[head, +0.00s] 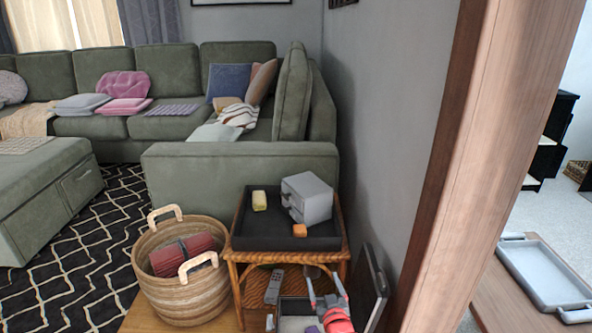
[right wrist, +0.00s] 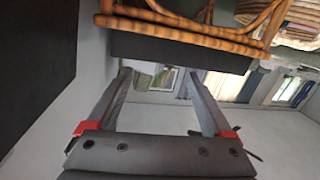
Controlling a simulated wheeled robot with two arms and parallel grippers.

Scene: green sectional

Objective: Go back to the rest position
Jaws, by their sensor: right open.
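My right gripper (head: 325,287) is at the bottom of the head view, in front of the wicker side table (head: 240,258). Its two grey fingers are spread apart with nothing between them. In the right wrist view the gripper (right wrist: 157,75) is also open and empty, with red parts at the finger bases. The wicker table frame (right wrist: 190,27) crosses the top of that view, apart from the fingers. My left gripper is not in view.
A black tray (head: 263,230) on the table holds a grey box-like object (head: 308,197), a yellow item (head: 259,200) and an orange block (head: 299,230). A woven basket (head: 183,292) stands left. A wall and wooden post (head: 465,150) bound the right.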

